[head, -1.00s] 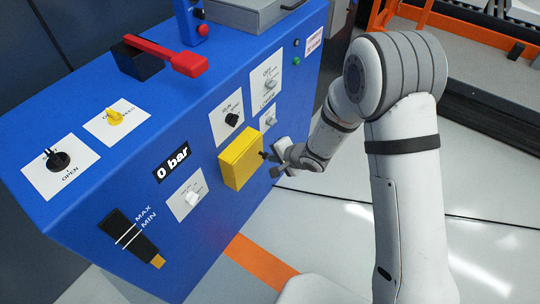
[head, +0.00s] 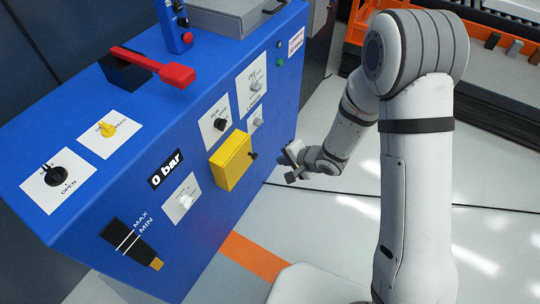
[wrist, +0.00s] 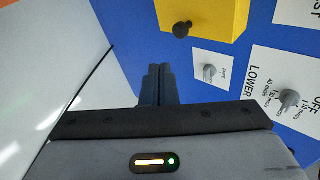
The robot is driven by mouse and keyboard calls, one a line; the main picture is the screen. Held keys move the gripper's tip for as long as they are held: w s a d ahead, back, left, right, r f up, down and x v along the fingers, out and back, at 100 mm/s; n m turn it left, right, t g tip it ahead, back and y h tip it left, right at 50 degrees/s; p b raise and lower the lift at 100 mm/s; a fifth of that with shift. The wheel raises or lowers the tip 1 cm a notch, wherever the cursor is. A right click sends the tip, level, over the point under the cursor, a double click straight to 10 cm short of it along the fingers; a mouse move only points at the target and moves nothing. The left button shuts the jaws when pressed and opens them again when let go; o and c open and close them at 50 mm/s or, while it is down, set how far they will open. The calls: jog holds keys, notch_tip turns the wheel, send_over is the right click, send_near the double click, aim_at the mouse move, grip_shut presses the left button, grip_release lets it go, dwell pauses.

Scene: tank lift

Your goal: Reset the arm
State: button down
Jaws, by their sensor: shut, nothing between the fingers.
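My gripper (head: 291,174) is at the end of my white arm, to the right of the blue control panel (head: 110,190) in the head view. It is clear of the yellow box (head: 231,162) on the panel, with a gap between them. In the wrist view my gripper's fingers (wrist: 157,72) are together and empty, pointing toward the panel's edge. The yellow box (wrist: 215,12) with its black knob (wrist: 182,29) shows at the top of the wrist view. No held thing shows.
The panel carries a red lever (head: 176,75), a yellow knob (head: 106,129), a black knob (head: 54,174) and a "0 bar" display (head: 167,168). Open floor (head: 340,230) lies right of the panel; an orange frame stands behind.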

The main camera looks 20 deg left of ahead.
jog(key=shift+w+p+v, duration=0.2)
jog(key=shift+p+v, duration=0.4)
jog(key=shift+v, duration=1.7)
jog(key=shift+d, duration=0.15)
jog(key=w+d+r+n+t+h+p, duration=0.1)
jog(key=w+d+r+t+h+p, duration=0.2)
jog(key=d+r, duration=0.85)
jog(key=w+d+r+t+h+p, duration=0.15)
jog(key=d+r+h+p, duration=0.4)
jog(key=d+r, duration=0.55)
jog(key=s+d+r+n+g+p, duration=0.1)
jog(key=s+d+r+p, duration=0.3)
jog(key=s+r, duration=0.5)
jog(key=s+d+r+n+g+p, duration=0.1)
jog(key=s+d+r+g+p, duration=0.2)
jog(key=s+r, duration=0.5)
jog(key=shift+s+d+r+p, duration=0.4)
jog(key=shift+d+r, duration=0.05)
jog(key=shift+r, duration=0.05)
jog(key=shift+g, duration=0.25)
